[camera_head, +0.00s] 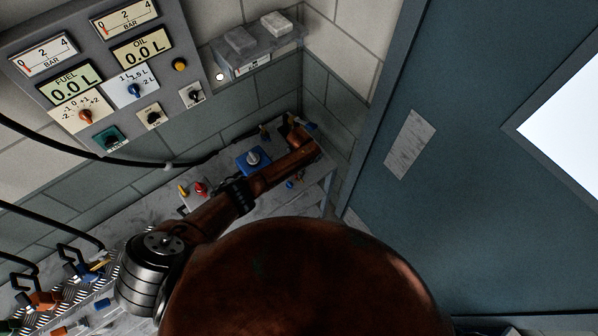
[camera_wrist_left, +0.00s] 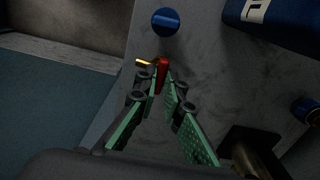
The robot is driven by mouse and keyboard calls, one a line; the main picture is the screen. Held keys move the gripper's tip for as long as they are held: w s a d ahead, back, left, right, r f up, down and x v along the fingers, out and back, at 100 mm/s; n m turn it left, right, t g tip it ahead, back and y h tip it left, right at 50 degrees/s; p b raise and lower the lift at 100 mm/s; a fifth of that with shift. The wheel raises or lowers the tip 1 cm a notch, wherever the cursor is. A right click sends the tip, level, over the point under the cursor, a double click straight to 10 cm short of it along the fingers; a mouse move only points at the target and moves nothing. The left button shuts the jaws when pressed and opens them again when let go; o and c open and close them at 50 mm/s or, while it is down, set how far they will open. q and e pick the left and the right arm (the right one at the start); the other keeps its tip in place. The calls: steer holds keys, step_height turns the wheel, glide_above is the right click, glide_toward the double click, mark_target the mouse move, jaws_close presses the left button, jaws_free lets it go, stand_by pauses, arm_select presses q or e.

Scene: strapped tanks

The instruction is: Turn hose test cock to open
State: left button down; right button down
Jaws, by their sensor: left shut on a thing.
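A small red handle (camera_wrist_left: 162,74), apparently the test cock's lever, stands out from the grey surface in the left wrist view. My left gripper (camera_wrist_left: 162,86) has its green-padded fingers closed together at the tips on this red handle. A small yellow piece (camera_wrist_left: 142,63) sits right beside the handle. The cock's body is mostly hidden behind the fingertips. In the head view, my copper-coloured left arm reaches over the bench to its far end, and the arm hides the handle and the fingertips. My right gripper is in neither view.
A round blue knob (camera_wrist_left: 165,22) sits just beyond the handle. A blue box (camera_head: 254,160) and a red knob (camera_head: 201,188) are on the bench (camera_head: 125,212) near my arm. A gauge panel (camera_head: 110,65) and shelf (camera_head: 258,50) hang on the wall. A blue-grey door (camera_head: 460,190) stands right.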

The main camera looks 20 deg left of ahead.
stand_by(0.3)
arm_select(q)
steer(key=c, duration=2)
jaws_free()
steer(key=shift+c, duration=0.2)
step_height(320, 180, up, 12)
